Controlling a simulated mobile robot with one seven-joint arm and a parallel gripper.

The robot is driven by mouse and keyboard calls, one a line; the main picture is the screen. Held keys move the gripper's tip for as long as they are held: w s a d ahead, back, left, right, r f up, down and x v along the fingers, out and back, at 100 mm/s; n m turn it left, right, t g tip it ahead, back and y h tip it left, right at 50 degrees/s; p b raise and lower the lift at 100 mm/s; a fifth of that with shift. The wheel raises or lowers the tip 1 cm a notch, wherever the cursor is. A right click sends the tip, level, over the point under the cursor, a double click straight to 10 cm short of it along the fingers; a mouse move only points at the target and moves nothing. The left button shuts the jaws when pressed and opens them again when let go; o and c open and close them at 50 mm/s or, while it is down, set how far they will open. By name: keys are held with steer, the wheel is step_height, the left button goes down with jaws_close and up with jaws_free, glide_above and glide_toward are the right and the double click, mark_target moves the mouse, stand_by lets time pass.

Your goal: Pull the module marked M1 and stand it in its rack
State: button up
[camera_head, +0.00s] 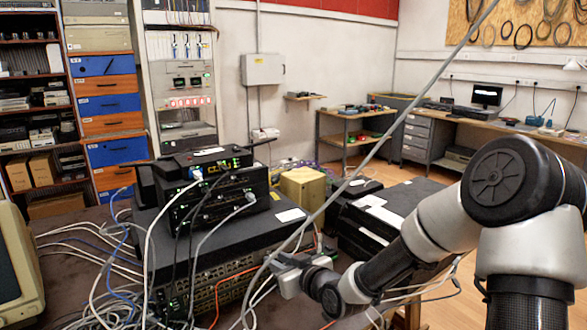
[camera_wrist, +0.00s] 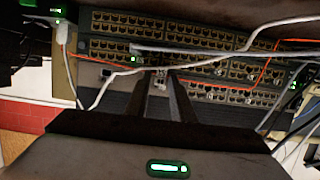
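The stack of network switches (camera_head: 232,277) stands on the dark table in the head view. Its port rows (camera_wrist: 225,68) fill the upper wrist view, crossed by white and orange cables. My gripper (camera_head: 290,278) is at the right part of the switch front. In the wrist view its two dark fingers (camera_wrist: 162,80) point at the ports, close together. A small pale metallic piece shows between the tips; I cannot tell whether they grip it. No M1 marking is readable, and I cannot make out the module's rack.
Loose white and blue cables (camera_head: 92,262) spread over the table's left side. A black case (camera_head: 385,215) and a beige box (camera_head: 303,188) stand behind my gripper. A beige monitor (camera_head: 17,265) is at the left edge. Open floor lies to the right.

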jaws_close()
steer(key=shift+s+d, duration=0.1)
stand_by(0.3)
steer(key=shift+s+d+p, duration=0.15)
steer(key=shift+s+d, duration=0.4)
steer(key=shift+s, duration=0.25)
steer(key=shift+s+d+p, duration=0.15)
steer(key=shift+s+d, duration=0.35)
steer(key=shift+s, duration=0.35)
steer(key=shift+s+d+p, duration=0.15)
steer(key=shift+s+d, duration=0.4)
steer(key=shift+s, duration=0.25)
